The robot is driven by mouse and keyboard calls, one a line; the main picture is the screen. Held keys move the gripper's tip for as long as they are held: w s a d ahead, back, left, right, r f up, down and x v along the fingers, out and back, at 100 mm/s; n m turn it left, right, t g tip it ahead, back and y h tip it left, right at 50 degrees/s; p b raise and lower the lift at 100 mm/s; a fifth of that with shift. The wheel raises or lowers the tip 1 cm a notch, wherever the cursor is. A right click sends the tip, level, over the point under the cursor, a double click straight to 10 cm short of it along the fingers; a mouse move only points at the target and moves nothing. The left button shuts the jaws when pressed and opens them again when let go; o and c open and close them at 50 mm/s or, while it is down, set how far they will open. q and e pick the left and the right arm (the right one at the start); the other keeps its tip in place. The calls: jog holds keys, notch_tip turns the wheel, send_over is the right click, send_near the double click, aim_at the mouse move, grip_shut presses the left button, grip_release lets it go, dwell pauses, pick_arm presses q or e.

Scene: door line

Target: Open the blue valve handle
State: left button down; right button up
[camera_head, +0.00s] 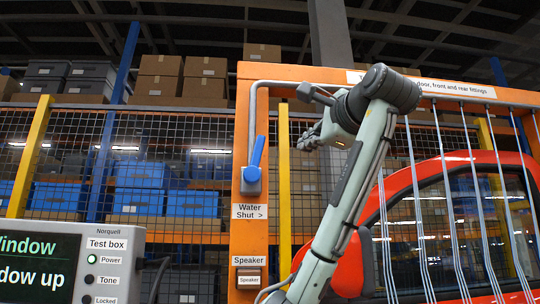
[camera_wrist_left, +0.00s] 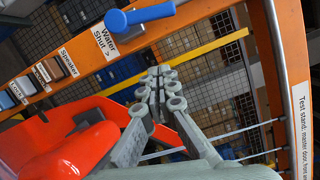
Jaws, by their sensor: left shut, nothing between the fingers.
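The blue valve handle (camera_head: 256,157) is a lever on a grey valve body (camera_head: 251,183), mounted on an orange post. It points upward, tilted slightly right. It also shows in the left wrist view as a blue lever (camera_wrist_left: 146,14) at the top. A label "Water Shut >" (camera_head: 249,212) sits just below the valve. My left gripper (camera_head: 304,144) is to the right of the handle, apart from it. In the left wrist view its fingers (camera_wrist_left: 162,76) are together with nothing between them, below the handle in the picture. My right gripper is not in view.
The orange frame (camera_head: 243,120) carries a grey pipe (camera_head: 290,84) above the valve. A red car door (camera_head: 450,168) with strung lines stands right. A "Speaker" button (camera_head: 249,279) is lower on the post. A Norquell test box (camera_head: 108,262) stands lower left. Mesh fencing is behind.

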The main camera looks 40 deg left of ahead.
aim_at(256, 161)
pick_arm(q)
jog(key=w+a+r+p, duration=0.1)
jog(key=a+p, duration=0.1)
jog(key=a, duration=0.9)
jog(key=shift+a+r, duration=0.15)
jog(key=shift+r, duration=0.1)
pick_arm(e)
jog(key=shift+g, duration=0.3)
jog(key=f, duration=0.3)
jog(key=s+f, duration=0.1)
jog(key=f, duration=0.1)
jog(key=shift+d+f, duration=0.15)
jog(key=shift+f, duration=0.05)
pick_arm(q)
jog(key=shift+r, duration=0.1)
jog(key=shift+s+a+r, duration=0.4)
jog(key=shift+s+a, duration=0.1)
jog(key=shift+s, duration=0.1)
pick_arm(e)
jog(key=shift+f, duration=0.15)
pick_arm(q)
jog(key=shift+w+p, duration=0.1)
jog(key=shift+p, duration=0.2)
